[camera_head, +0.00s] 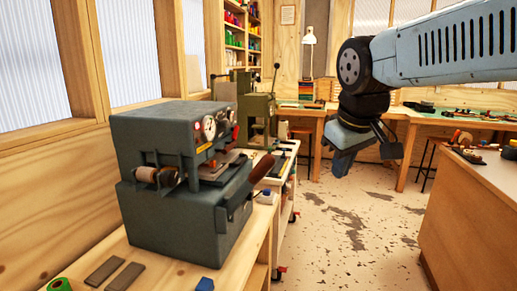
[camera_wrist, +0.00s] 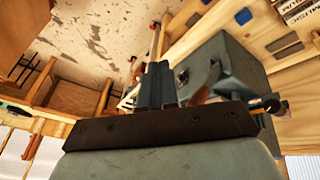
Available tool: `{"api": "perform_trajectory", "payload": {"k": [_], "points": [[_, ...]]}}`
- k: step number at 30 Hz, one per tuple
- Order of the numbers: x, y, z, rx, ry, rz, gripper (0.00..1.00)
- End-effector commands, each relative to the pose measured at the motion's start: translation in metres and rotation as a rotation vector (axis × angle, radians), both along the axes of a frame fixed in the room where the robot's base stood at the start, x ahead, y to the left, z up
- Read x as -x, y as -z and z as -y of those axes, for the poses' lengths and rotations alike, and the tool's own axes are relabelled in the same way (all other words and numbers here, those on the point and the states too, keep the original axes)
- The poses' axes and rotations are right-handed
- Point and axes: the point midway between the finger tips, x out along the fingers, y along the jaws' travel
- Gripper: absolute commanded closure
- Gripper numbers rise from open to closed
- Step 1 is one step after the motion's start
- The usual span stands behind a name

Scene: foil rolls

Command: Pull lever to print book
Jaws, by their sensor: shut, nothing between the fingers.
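The grey-green press (camera_head: 172,190) stands on the wooden bench at left in the head view, with round gauges (camera_head: 210,128) on its upper face. Its lever with a brown wooden handle (camera_head: 262,168) sticks out on the right side, slanting up. A flat piece (camera_head: 225,167), perhaps the book, lies in the press opening; I cannot tell for sure. My gripper (camera_head: 341,165) hangs in the air to the right of the press, apart from the lever, shut and empty. In the wrist view, the shut fingers (camera_wrist: 157,70) show in front of the press (camera_wrist: 222,62), with a brown handle (camera_wrist: 201,95) beside them.
A foil roll (camera_head: 146,174) sits on the press front. Two dark bars (camera_head: 115,274), a green roll (camera_head: 60,285) and a blue block (camera_head: 205,284) lie on the bench. A cart (camera_head: 285,185) stands behind the press. Floor (camera_head: 345,230) right of the bench is free; a wooden counter (camera_head: 470,215) stands at right.

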Motion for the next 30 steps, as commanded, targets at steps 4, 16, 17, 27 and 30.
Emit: {"api": "perform_trajectory", "payload": {"k": [4,16,17,27,30], "points": [[-0.039,-0.029,-0.034,0.122,-0.236,-0.055,1.0],[-0.122,-0.08,-0.15,0.42,-0.83,-0.184,1.0],[-0.126,-0.082,-0.158,0.437,-0.864,-0.192,1.0],[-0.146,-0.091,-0.208,0.538,-1.068,-0.237,1.0],[-0.146,-0.092,-0.208,0.541,-1.074,-0.238,1.0]]}}
